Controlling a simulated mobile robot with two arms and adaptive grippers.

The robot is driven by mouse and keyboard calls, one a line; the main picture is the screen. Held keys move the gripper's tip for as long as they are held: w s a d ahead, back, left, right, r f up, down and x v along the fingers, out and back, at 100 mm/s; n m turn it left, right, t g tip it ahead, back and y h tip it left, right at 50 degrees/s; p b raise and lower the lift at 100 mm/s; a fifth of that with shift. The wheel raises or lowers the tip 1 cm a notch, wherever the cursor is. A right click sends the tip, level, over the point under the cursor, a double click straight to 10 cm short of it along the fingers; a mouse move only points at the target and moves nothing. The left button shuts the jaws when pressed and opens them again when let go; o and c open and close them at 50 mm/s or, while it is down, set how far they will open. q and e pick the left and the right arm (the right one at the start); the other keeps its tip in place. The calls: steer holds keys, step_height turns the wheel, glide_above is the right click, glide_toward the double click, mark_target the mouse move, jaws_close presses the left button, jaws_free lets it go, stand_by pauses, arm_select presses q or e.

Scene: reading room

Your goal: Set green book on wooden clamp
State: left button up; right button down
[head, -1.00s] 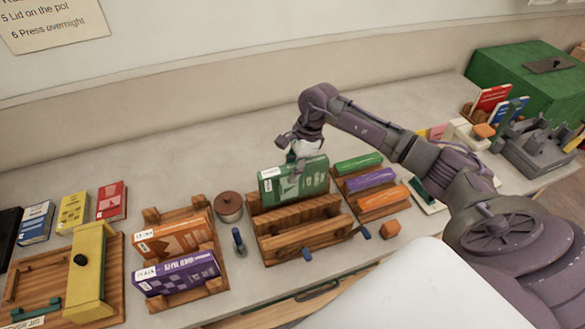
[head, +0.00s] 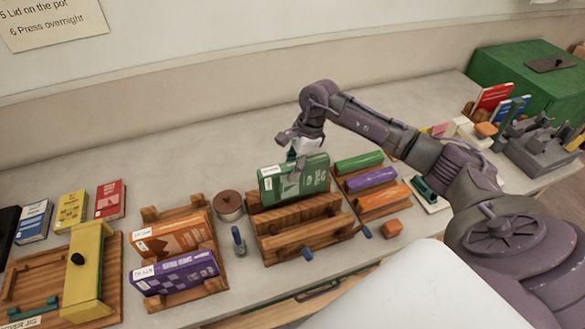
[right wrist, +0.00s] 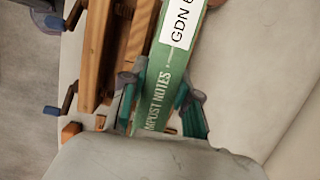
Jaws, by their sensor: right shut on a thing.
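The green book (head: 293,180) stands on edge at the back of the wooden clamp (head: 303,239), with its labelled spine up. Its lower edge meets the clamp's back board, and I cannot tell whether it rests there. My right gripper (head: 299,162) reaches down from above and is shut on the green book. In the right wrist view the book's spine (right wrist: 163,88) runs between the fingers (right wrist: 161,107), beside the clamp's wooden boards (right wrist: 112,50). My left gripper is out of view.
Left of the clamp are a round brown-lidded pot (head: 228,203) and a wooden stand (head: 152,215) with an orange book (head: 172,238) and a purple book (head: 176,273). On the right, a rack holds green, purple and orange pieces (head: 371,178). The bench behind is clear.

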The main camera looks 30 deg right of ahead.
mark_target(293, 186)
stand_by(0.4)
steer(key=shift+f+b, duration=1.35)
steer(key=shift+f, duration=0.1)
stand_by(0.3)
steer(key=shift+f+b, duration=0.15)
steer(key=shift+b, duration=0.3)
steer(key=shift+f+b, duration=1)
steer(key=shift+f, duration=0.1)
stand_by(0.5)
steer(key=shift+f+b, duration=1)
steer(key=shift+b, duration=0.3)
stand_by(0.9)
